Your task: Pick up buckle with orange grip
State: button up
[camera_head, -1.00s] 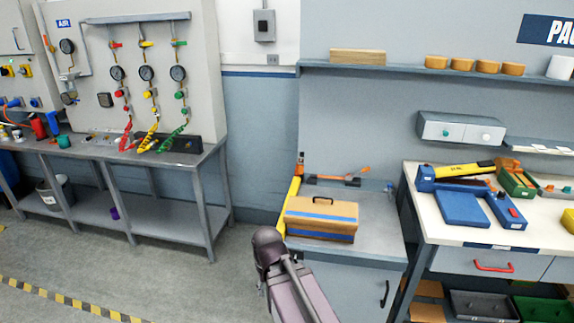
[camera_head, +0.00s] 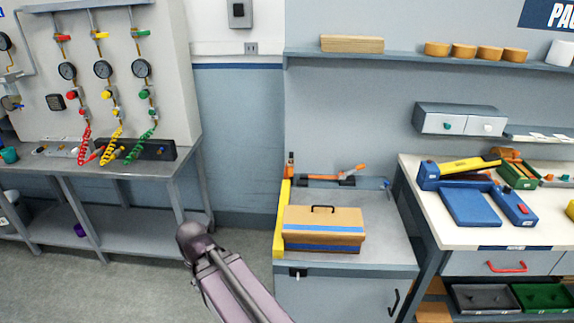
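A dark buckle with an orange grip (camera_head: 351,172) lies at the back of the small grey workbench, behind a tan box with blue stripes. A thin strap or bar runs left from the buckle toward an orange upright piece (camera_head: 290,166). The box hides part of the bench in front of the buckle. My arm shows at the lower middle, well in front and to the left of the buckle. My gripper's fingers are not visible in the head view.
The tan box (camera_head: 323,240) with a black handle stands in front of the buckle. A yellow bar (camera_head: 282,218) runs along the bench's left edge. A white table (camera_head: 430,215) with blue fixtures is at right. A shelf (camera_head: 400,61) hangs above. Open floor lies at lower left.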

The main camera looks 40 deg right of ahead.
aim_at(291, 167)
jog(key=z, duration=0.2)
jog(key=i, duration=0.75)
jog(key=z, duration=0.85)
jog(key=i, duration=0.55)
jog(key=z, duration=0.35)
